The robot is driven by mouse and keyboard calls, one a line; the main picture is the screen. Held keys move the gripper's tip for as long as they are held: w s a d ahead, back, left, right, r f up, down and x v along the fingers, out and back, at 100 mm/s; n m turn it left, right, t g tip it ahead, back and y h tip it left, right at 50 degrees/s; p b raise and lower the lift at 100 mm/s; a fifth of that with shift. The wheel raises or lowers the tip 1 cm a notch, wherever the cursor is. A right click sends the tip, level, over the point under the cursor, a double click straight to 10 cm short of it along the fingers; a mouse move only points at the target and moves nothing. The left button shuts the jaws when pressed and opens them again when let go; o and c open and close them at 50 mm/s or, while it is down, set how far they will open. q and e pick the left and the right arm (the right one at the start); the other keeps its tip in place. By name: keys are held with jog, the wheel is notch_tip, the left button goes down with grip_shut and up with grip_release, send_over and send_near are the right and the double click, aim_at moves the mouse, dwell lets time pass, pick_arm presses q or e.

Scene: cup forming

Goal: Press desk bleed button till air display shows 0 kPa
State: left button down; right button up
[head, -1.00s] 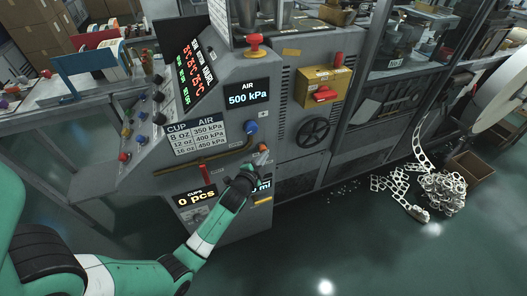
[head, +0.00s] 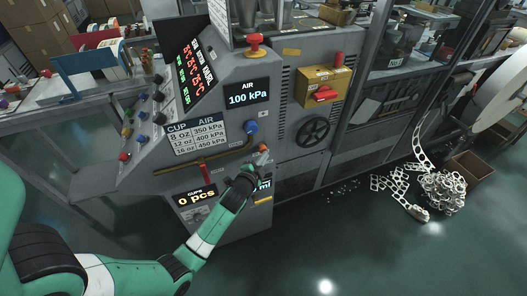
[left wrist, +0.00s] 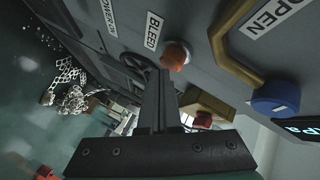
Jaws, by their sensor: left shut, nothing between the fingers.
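The air display (head: 247,93) on the machine's front reads 100 kPa. The orange-red bleed button (left wrist: 175,56) sits beside the BLEED label (left wrist: 153,30) in the left wrist view. My left gripper (head: 261,158) is shut and empty, at the lower right of the machine's front. In the left wrist view its closed fingertips (left wrist: 160,75) are right at the button's edge and appear to touch it; I cannot tell how far the button is pushed in. My right gripper is not in view.
A blue knob (head: 250,127) is above my gripper, beside a brass-coloured pipe. A black handwheel (head: 313,132) and a yellow box (head: 322,86) are to the right. The cups display (head: 196,198) reads 0 pcs.

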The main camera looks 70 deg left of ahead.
pick_arm(q)
jog(key=shift+d, duration=0.5)
jog(key=d+b, duration=0.1)
jog(key=d, duration=0.4)
dwell(0.9)
